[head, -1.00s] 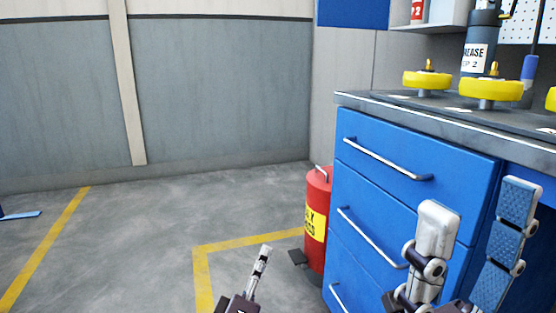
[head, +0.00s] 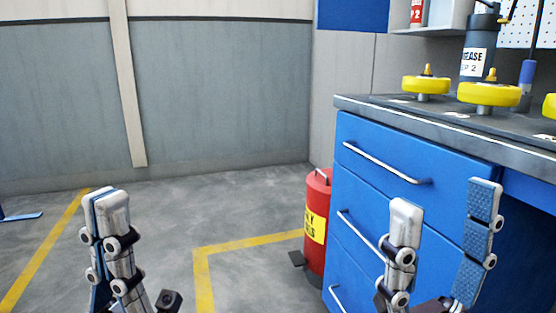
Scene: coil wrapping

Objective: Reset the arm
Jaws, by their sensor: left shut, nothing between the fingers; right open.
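My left gripper (head: 108,198) is at the lower left of the head view, pointing up over the grey floor. Its two fingers are together with nothing between them. My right gripper (head: 445,192) is at the lower right, in front of the blue drawer cabinet. Its two fingers stand wide apart, with blue textured pads showing on the right finger, and nothing is between them. The wrists of both arms are cut off by the bottom edge.
The blue drawer cabinet (head: 360,180) with a grey worktop (head: 400,113) stands at the right. Yellow coil-like parts (head: 424,84) and a grease container (head: 478,62) are on top. A red bin (head: 316,215) stands beside the cabinet. The floor (head: 230,205) at left is open.

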